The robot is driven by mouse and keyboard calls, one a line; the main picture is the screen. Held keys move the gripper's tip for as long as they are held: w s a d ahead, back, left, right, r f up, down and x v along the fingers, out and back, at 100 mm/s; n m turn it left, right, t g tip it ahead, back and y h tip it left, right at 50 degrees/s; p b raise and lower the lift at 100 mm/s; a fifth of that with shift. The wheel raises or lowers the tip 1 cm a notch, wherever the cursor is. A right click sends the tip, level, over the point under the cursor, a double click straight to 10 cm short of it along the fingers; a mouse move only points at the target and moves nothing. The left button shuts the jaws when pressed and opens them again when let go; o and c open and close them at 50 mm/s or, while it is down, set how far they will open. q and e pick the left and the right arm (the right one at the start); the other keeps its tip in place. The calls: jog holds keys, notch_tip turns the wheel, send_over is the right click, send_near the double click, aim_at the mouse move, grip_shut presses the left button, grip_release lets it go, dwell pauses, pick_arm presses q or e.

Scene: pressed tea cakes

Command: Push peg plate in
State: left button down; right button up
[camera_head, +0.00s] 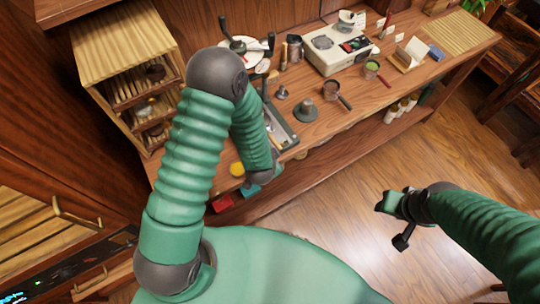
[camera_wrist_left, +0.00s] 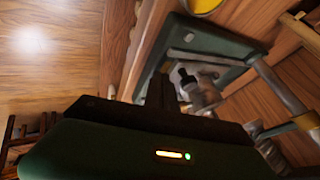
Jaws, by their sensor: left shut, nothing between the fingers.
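No part is clearly recognisable as the peg plate. In the left wrist view a dark green frame (camera_wrist_left: 235,47) with metal rods and a dark knob (camera_wrist_left: 183,76) lies just beyond my left gripper (camera_wrist_left: 168,92). The gripper's dark fingers are shut and empty, and overlap the frame's near edge in the picture; I cannot tell whether they touch it. In the head view part of a green-grey frame (camera_head: 284,132) shows beside my left forearm, which hides the rest. My right gripper (camera_head: 395,220) hangs over the floor at the right, open and empty.
A wooden counter (camera_head: 315,100) carries a white scale (camera_head: 337,48), a grey-green stand (camera_head: 305,111) and a handled strainer (camera_head: 332,90). A wooden shelf rack (camera_head: 125,65) stands at the left. A yellow round thing (camera_head: 237,169) lies near my left arm. The floor at right is clear.

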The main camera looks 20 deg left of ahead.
pick_arm(q)
jog(key=shift+w+a+f, duration=0.1)
jog(key=shift+w, duration=0.1)
jog(key=w+a, duration=0.2)
jog(key=a, duration=0.1)
jog(key=w+a+b, duration=0.1)
jog(key=w+a, duration=0.1)
jog(key=a, duration=0.1)
jog(key=w+a, duration=0.3)
jog(key=shift+w+a+b, duration=0.1)
jog(key=shift+a+b, duration=0.2)
jog(key=shift+a, duration=0.2)
jog(key=shift+w, duration=0.1)
